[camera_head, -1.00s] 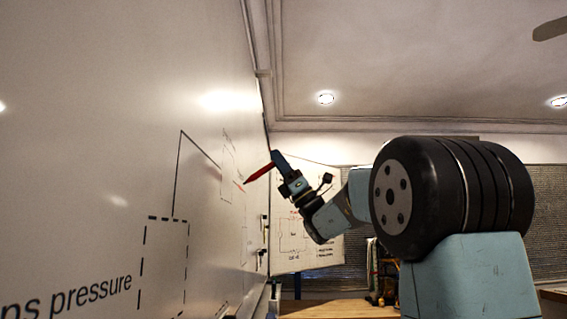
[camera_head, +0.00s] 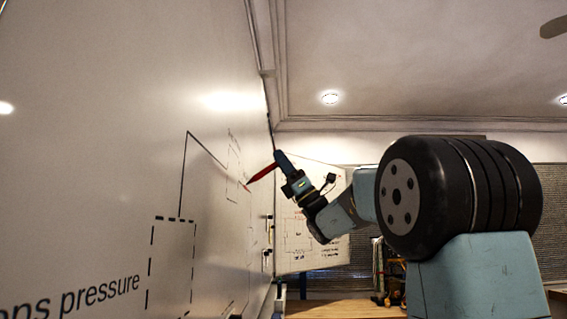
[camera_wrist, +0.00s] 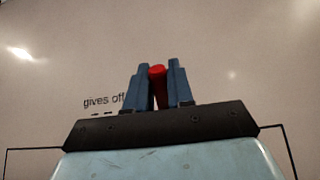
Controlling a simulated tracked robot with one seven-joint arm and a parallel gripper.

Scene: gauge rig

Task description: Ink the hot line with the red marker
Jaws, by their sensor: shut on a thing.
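The red marker (camera_head: 262,173) is held between the blue fingers of my gripper (camera_head: 279,160). Its tip points left and down toward the large whiteboard (camera_head: 90,120). I cannot tell whether the tip touches the board. A short red mark (camera_head: 247,187) shows by the tip. In the wrist view the red marker (camera_wrist: 157,72) shows end-on between the two fingers of my gripper (camera_wrist: 158,69), which are shut on it. Black lines are drawn on the board: a solid bent line (camera_head: 184,170), a dashed box (camera_head: 152,265) and boxes farther along. Which one is the hot line is not clear.
The board carries the words "pressure" (camera_head: 100,295) and, in the wrist view, "gives off" (camera_wrist: 104,101). A second board (camera_head: 297,255) with drawings stands at the back. A wooden table (camera_head: 340,309) lies low in the middle. Open air lies right of the whiteboard.

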